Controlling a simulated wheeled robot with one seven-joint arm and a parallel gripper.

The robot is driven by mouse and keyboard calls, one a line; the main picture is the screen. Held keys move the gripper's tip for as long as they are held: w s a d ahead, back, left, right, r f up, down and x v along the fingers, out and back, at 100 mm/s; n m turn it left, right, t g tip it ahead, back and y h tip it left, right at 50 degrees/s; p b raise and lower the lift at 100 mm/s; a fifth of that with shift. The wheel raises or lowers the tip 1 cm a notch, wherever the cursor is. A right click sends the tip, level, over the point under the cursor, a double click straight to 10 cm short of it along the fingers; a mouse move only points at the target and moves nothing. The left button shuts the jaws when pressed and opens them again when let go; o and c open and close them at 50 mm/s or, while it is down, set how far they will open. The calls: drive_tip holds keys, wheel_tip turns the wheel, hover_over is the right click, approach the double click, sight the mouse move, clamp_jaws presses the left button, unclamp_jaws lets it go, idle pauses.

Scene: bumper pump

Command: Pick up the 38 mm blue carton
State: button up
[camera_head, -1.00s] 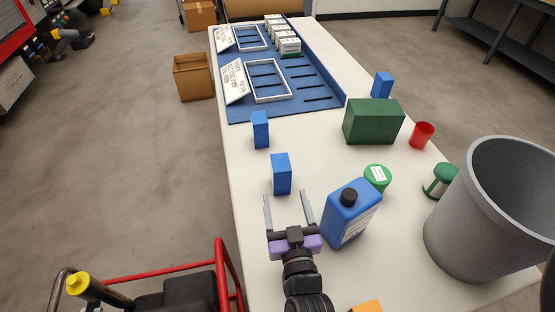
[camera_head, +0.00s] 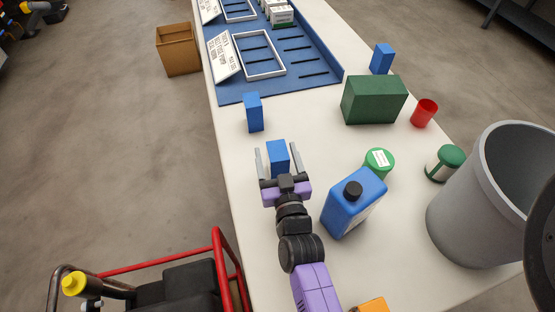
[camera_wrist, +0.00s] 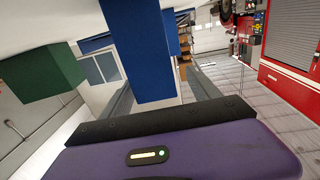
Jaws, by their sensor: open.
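Three small blue cartons stand on the white table, and I cannot tell by size which is the 38 mm one. The nearest blue carton (camera_head: 278,157) is between the fingers of my gripper (camera_head: 279,160). My gripper is open, one finger on each side of it. In the wrist view this blue carton (camera_wrist: 142,50) fills the space between the fingers (camera_wrist: 158,98), and I cannot tell whether either finger touches it. A second blue carton (camera_head: 253,112) stands farther back to the left. A third blue carton (camera_head: 382,58) stands at the back right, behind a green box.
The green box (camera_head: 373,100), red cup (camera_head: 424,112), green-lidded jar (camera_head: 446,162), green round container (camera_head: 378,162) and grey bin (camera_head: 475,205) stand to the right. A blue bottle (camera_head: 352,205) is close right of my gripper. A blue tray (camera_head: 295,87) lies beyond.

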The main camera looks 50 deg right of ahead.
sight(275, 141)
drive_tip(key=x, duration=0.4)
drive_tip(key=shift+s+d, duration=0.15)
drive_tip(key=shift+d, duration=0.05)
drive_tip(key=shift+c, duration=0.4)
drive_tip(key=c, duration=1.5)
